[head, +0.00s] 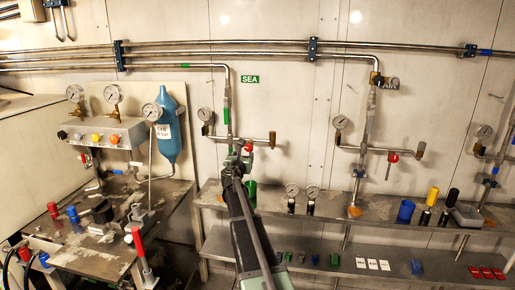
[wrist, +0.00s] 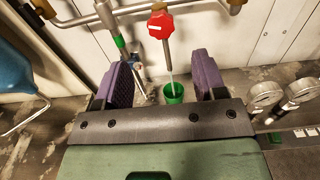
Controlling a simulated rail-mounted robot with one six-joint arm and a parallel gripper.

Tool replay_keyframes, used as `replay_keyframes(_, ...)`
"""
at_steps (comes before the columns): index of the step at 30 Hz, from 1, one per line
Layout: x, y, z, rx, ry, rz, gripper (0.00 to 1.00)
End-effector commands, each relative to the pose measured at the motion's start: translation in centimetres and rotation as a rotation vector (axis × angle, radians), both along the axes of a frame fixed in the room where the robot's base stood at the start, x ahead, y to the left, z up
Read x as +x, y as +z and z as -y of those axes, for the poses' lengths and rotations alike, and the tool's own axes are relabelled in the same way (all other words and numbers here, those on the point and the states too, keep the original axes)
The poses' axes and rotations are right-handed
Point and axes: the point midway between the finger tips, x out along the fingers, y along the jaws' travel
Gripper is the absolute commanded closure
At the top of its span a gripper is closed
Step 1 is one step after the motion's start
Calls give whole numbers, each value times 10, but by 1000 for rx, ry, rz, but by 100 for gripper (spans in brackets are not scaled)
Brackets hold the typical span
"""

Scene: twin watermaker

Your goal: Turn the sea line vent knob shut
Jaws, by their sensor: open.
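The red knob (wrist: 160,25) sits on the sea line's pipework at the top of the wrist view, beyond my fingertips and roughly centred between them. My gripper (wrist: 163,80) is open and empty, with purple pads apart on both sides. In the head view my gripper (head: 236,165) is just below the knob, seen from behind. I cannot tell whether the knob's valve is open.
A green cup (wrist: 173,93) stands below the knob, with a thin tube running down to it. Gauges (head: 292,190) stand on the shelf to the right. A blue cylinder (head: 169,122) and gauge panel are at the left. Pipes and a gauge (head: 205,114) flank the knob.

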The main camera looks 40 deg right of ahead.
Motion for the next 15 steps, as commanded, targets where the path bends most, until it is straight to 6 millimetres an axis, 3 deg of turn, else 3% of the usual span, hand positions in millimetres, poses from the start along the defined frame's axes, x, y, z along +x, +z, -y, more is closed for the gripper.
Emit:
replay_keyframes(5, 10, 0, 12, 3, -2, 2, 36)
replay_keyframes(15, 59, 0, 70, 5, -3, 5, 36)
